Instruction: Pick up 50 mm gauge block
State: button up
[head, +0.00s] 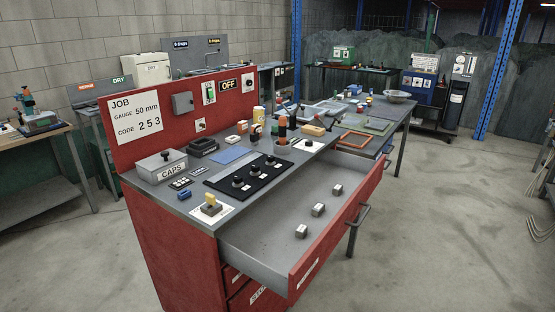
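Three small grey blocks sit in the open drawer (268,232) of the red workbench: a far one (337,190), a middle one (318,209) and a near one (301,231). A white job card (139,119) on the red back panel reads "GAUGE 50 mm" and "CODE 253". My gripper is not in view.
The drawer front (335,232) with its handles sticks out to the right. The concrete floor at right is clear.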

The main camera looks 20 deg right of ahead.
aim_at(338, 189)
jog(key=z, duration=0.3)
jog(key=k, duration=0.95)
jog(key=z, duration=0.5)
jog(key=k, duration=0.45)
jog(key=z, duration=0.55)
jog(key=i, duration=1.9)
jog(key=u, duration=0.7)
jog(key=i, duration=0.55)
jog(key=u, duration=0.15)
